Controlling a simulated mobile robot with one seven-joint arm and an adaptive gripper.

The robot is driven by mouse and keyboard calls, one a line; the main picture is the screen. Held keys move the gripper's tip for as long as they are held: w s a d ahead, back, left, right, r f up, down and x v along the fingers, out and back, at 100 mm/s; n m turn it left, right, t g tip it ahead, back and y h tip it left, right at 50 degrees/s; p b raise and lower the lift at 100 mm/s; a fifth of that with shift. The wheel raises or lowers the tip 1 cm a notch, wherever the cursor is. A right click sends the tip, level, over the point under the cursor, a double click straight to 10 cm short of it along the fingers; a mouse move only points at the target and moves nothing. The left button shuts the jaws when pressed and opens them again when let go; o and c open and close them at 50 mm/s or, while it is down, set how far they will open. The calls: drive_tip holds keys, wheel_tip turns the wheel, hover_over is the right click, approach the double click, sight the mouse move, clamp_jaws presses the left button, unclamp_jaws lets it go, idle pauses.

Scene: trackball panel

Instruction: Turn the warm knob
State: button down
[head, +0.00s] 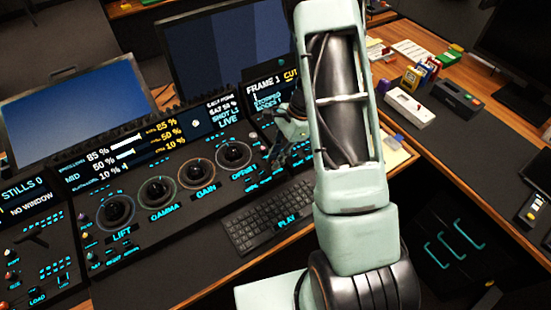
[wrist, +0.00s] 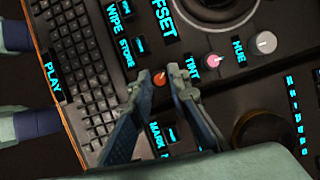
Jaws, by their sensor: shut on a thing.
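A small orange-red knob (wrist: 159,79) is between the fingertips of my gripper (wrist: 160,76) in the wrist view, and the gripper is shut on it. Its label is hidden by the fingers, so I cannot read whether it says warm. A pink knob (wrist: 214,60) near the label TINT and a white knob (wrist: 264,43) near the label HUE stand in a row to its right. In the head view my gripper (head: 278,150) is at the right part of the trackball panel, partly behind my arm, and the knob cannot be made out there.
A black keyboard (head: 262,217) lies close to my gripper. Large trackballs (head: 233,154) line the panel to the left. A monitor (head: 213,55) stands behind. Labelled boxes (head: 410,78) and a white device (head: 408,106) sit on the wooden desk at right.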

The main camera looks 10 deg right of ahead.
idle(0.4)
drive_tip(key=c, duration=2.1)
unclamp_jaws()
drive_tip(key=shift+r, duration=0.1)
drive_tip(key=v, duration=1.2)
drive_tip(key=shift+d, duration=0.15)
drive_tip(key=shift+w, duration=0.1)
